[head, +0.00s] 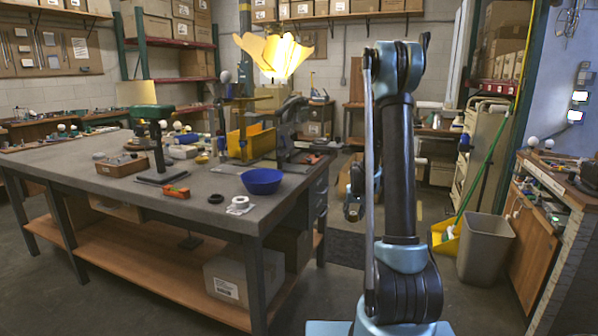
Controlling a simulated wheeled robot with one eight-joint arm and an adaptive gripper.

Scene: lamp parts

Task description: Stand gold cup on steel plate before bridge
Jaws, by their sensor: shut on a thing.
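My arm stands tall in the right middle of the head view and hides what is behind it. A dark part (354,205) low beside it looks like the end of my arm, perhaps my gripper. Its fingers and anything between them are too small to make out. A bright gold, petal-edged shape (272,55) shows high above the far right part of the workbench. It is the only large gold cup-like shape I see, and I cannot tell what holds it up. I cannot make out the steel plate or the bridge for certain.
The grey workbench (110,187) holds a blue bowl (262,182), a yellow bin (252,143), a green-headed stand (153,113), an orange tool (177,191) and a white roll (240,203). A grey waste bin (485,247) stands at right.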

